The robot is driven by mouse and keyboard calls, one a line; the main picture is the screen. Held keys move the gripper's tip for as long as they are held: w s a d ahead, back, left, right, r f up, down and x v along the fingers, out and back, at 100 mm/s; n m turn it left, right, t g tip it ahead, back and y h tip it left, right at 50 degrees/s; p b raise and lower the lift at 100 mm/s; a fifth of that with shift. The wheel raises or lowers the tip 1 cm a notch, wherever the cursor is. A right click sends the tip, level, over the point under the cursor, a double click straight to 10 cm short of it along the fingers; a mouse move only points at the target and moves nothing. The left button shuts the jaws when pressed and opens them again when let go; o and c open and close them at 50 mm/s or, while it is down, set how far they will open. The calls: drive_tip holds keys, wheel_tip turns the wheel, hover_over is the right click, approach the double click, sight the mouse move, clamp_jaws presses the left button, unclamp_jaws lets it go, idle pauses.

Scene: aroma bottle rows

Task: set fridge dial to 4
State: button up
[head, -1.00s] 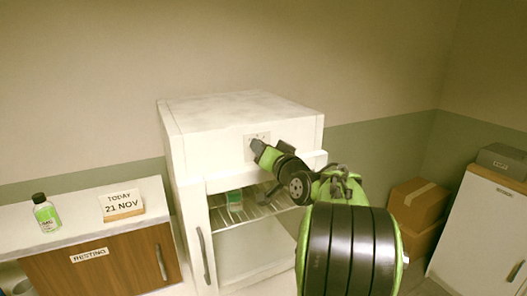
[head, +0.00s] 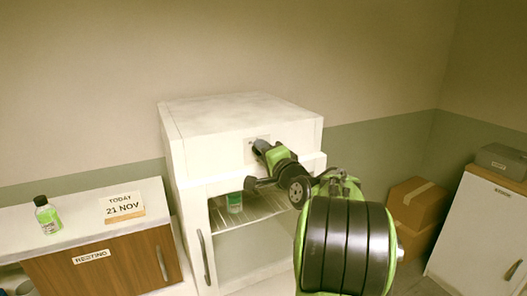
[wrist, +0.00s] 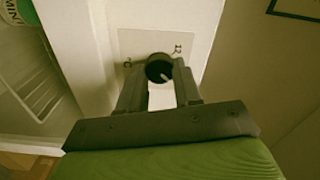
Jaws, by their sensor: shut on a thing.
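The white fridge (head: 200,140) stands against the wall with its lower compartment open to view. Its dial (wrist: 159,68) is a dark round knob with a pale pointer mark, on a light plate (wrist: 185,45) on the upper front panel. Markings on the plate show beside the dial, but I cannot read the setting, and part of the plate is hidden. My gripper (wrist: 160,80) is shut on the dial, one finger on each side of it. In the head view my gripper (head: 259,148) is at the plate and hides the dial.
A green-labelled bottle (head: 234,202) stands on the fridge's wire shelf (head: 250,212). At left, another bottle (head: 47,214) and a date sign (head: 122,207) stand on a counter (head: 85,232). Cardboard boxes (head: 416,203) and a white cabinet (head: 480,235) are at right.

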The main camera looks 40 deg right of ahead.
drive_tip(key=shift+m, duration=0.4)
drive_tip(key=o, duration=1)
drive_tip(key=shift+o, duration=0.2)
drive_tip(key=shift+s, duration=0.15)
drive_tip(key=b+v, duration=0.3)
drive_tip(key=v, duration=1.2)
drive_tip(key=shift+s+a, duration=0.2)
drive_tip(key=shift+s, duration=0.05)
